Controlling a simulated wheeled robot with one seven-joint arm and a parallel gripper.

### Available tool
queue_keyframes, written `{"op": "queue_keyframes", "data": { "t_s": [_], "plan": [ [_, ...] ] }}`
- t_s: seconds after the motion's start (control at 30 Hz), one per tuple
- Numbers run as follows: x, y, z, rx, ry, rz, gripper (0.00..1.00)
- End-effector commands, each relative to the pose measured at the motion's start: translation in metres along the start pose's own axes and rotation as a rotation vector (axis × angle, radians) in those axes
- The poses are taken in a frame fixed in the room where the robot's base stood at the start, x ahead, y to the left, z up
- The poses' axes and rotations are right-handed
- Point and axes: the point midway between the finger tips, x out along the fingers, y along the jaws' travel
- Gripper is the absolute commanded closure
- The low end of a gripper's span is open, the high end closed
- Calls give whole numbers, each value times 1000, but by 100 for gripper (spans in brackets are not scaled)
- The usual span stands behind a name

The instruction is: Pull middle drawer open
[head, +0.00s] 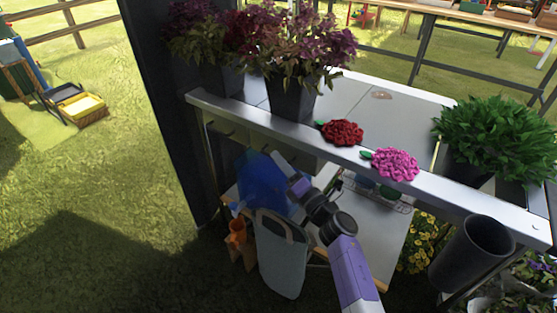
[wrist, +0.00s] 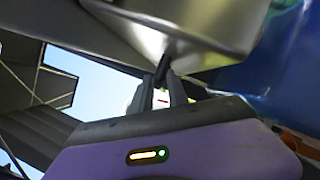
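The metal table (head: 350,155) has a row of grey drawer fronts under its top edge, on the left half. The drawer front (head: 258,140) near the middle of that row looks flush, and the front to its right is partly behind my arm. My gripper (head: 277,158) is just below and in front of these drawers. In the wrist view, my gripper's fingers (wrist: 165,92) point up at a dark, narrow piece (wrist: 163,67) under a metal edge (wrist: 205,32). It looks like a drawer handle at the fingertips. Whether the fingers grip it is unclear.
Potted purple plants (head: 290,95), a red flower (head: 342,132), a pink flower (head: 396,164) and a green plant (head: 495,135) are on the table. A blue translucent thing (head: 258,182) and a grey bag (head: 282,255) are below the drawers. A dark post (head: 165,110) stands at left.

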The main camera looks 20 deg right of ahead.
Motion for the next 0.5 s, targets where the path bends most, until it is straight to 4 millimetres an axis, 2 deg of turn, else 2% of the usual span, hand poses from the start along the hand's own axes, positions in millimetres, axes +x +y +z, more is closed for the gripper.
{"op": "queue_keyframes", "data": {
  "t_s": [0.1, 0.4, 0.5],
  "plan": [
    [8, 0, -1, 0, 1, 0, 80],
    [10, 0, -1, 0, 1, 0, 80],
    [10, 0, 0, 0, 1, 0, 100]
  ]
}}
